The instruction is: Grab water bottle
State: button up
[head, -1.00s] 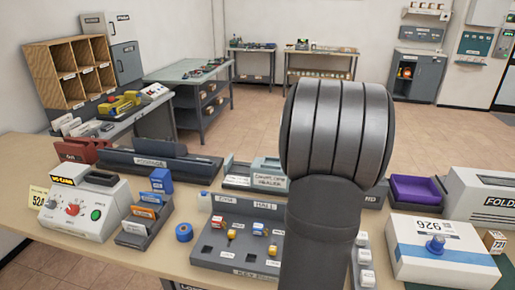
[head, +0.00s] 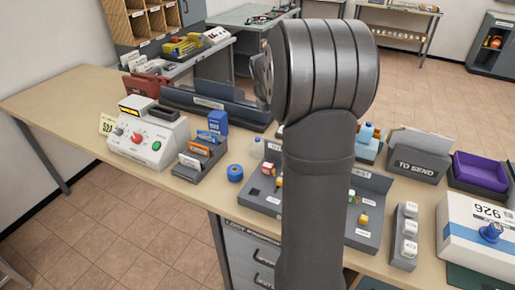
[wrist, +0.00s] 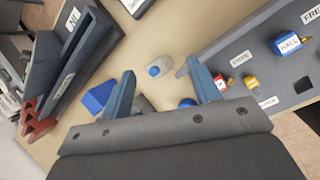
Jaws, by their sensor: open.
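A small pale, see-through bottle with a blue cap, which looks like the water bottle (wrist: 158,68), stands on the tan table in the wrist view. In the head view a small pale bottle (head: 257,148) shows just left of my arm, partly hidden by it. My gripper (wrist: 160,70) is open and empty. In the wrist view its two blue-grey fingers point towards the table, with the bottle between the fingertips in the picture. How far above the bottle they are I cannot tell. In the head view my arm hides the fingers.
A blue tape roll (head: 235,173), a blue box (head: 217,122) and a card holder (head: 200,157) are close by. The grey key panel (wrist: 265,65) lies right of the fingers in the wrist view. A long dark tray (head: 215,103) stands behind.

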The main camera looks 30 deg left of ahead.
aim_at(256, 139)
jog(key=s+a+r+n, duration=0.1)
jog(key=s+a+n, duration=0.4)
jog(key=a, duration=0.2)
jog(key=shift+h, duration=0.4)
jog(key=x, duration=1.6)
jog(key=shift+s+a+f, duration=0.1)
jog(key=shift+s+f, duration=0.2)
jog(key=shift+f, duration=0.2)
jog(key=c, duration=0.7)
